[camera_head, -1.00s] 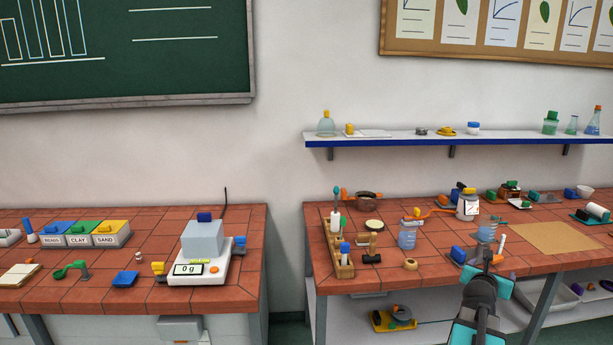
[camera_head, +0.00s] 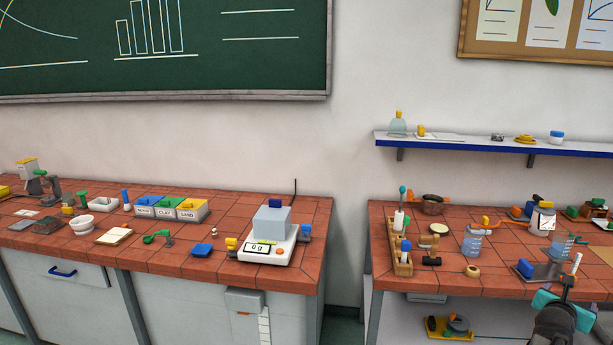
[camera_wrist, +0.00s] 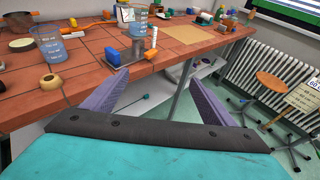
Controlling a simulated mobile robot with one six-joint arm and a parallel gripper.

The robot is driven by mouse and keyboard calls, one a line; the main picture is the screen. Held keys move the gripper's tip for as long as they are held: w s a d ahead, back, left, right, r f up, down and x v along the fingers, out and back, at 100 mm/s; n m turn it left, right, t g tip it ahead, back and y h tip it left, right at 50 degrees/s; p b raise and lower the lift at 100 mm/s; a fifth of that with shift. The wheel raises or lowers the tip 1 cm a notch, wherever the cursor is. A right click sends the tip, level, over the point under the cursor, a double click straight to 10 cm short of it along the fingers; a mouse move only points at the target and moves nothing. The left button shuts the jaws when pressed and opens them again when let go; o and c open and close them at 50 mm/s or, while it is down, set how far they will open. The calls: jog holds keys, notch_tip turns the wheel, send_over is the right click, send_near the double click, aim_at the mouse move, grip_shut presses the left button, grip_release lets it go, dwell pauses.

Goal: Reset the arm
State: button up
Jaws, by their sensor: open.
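My gripper (camera_head: 566,296) is at the lower right of the head view, in front of the right bench's front edge. In the wrist view my gripper (camera_wrist: 150,92) shows its two purple fingers spread apart with nothing between them. Beyond the fingers are the bench's front edge, a grey stand (camera_wrist: 138,46) with a blue block (camera_wrist: 110,55) and an orange-and-white piece, and the floor below. The fingers appear apart from these things.
The right bench (camera_head: 440,275) holds beakers such as one with blue marks (camera_head: 473,242), and a wooden rack (camera_head: 402,258). The left bench (camera_head: 130,255) carries a scale (camera_head: 262,250) reading 0 g. A gap separates the benches. A radiator (camera_wrist: 262,62) and stools stand at right.

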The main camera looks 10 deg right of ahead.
jog(key=w+a+f+n+t+y+b, duration=0.15)
jog(key=w+a+f+n+y, duration=0.25)
jog(key=w+a+f, duration=1.3)
jog(key=s+a+f+m+g+y+b, duration=0.1)
jog(key=a+f+y, duration=0.1)
jog(key=a+f, duration=0.9)
jog(key=s+a+f+g+y, duration=0.1)
jog(key=s+a+f+y, duration=0.15)
jog(key=a+f, duration=0.9)
jog(key=s+a+f+m+g+y, duration=0.1)
jog(key=s+a+f+m+g, duration=0.15)
jog(key=s+a+f, duration=0.55)
jog(key=s+a+f+m+g+y, duration=0.2)
jog(key=s+a+f+m, duration=0.25)
jog(key=a, duration=0.55)
jog(key=s+a+f+m+g, duration=0.1)
jog(key=s+a+m+g, duration=0.2)
jog(key=s+m, duration=0.6)
jog(key=s+a+f+m+g+y+b, duration=0.1)
jog(key=s+a+m+g, duration=0.3)
jog(key=s+m, duration=0.6)
jog(key=shift+s+a+f+g, duration=0.15)
jog(key=shift+s+f+g, duration=0.2)
jog(key=shift+s, duration=0.55)
